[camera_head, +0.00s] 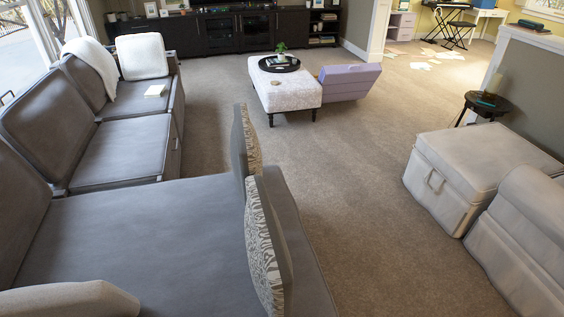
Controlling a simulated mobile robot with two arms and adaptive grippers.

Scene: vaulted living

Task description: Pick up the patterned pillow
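Two patterned pillows stand on edge along the right side of the grey sofa (110,245). The nearer patterned pillow (263,250) shows a black-and-white, zebra-like face turned left and a plain grey side. The farther patterned pillow (252,148) stands just behind it, with a tan and dark pattern on its right part and a plain dark left part. Both are upright and seen at a steep angle; I cannot tell if they touch. Neither of my grippers is in view.
A patterned ottoman (285,88) with a dark tray (279,63) stands beyond, beside a purple box-like piece (350,82). A beige ottoman (480,165) and chair (525,235) stand at the right. The carpet (370,200) between sofa and chair is clear.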

